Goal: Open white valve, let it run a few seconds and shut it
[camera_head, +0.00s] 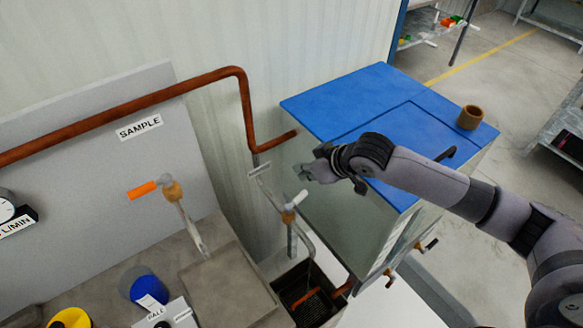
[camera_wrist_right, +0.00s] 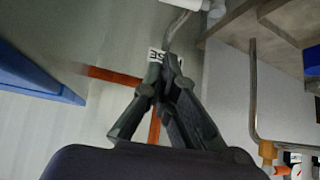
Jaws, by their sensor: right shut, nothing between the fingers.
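The white valve (camera_head: 296,200) has a white lever handle on a brass-coloured body, on a thin pipe above a dark drain. The lever slants up to the right in the head view. My right gripper (camera_head: 303,173) is just above the lever, with a small gap showing between them. Its fingers are shut and empty; they also show in the right wrist view (camera_wrist_right: 169,62). A white piece at the top edge of the wrist view looks like part of the lever. I cannot tell whether liquid flows from the spout. My left gripper is out of view.
A blue-lidded cabinet (camera_head: 350,95) stands right of the valve, under my right arm. A valve with an orange handle (camera_head: 142,190) is to the left. A copper pipe (camera_head: 100,118) runs along the wall. The drain (camera_head: 314,308) lies below.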

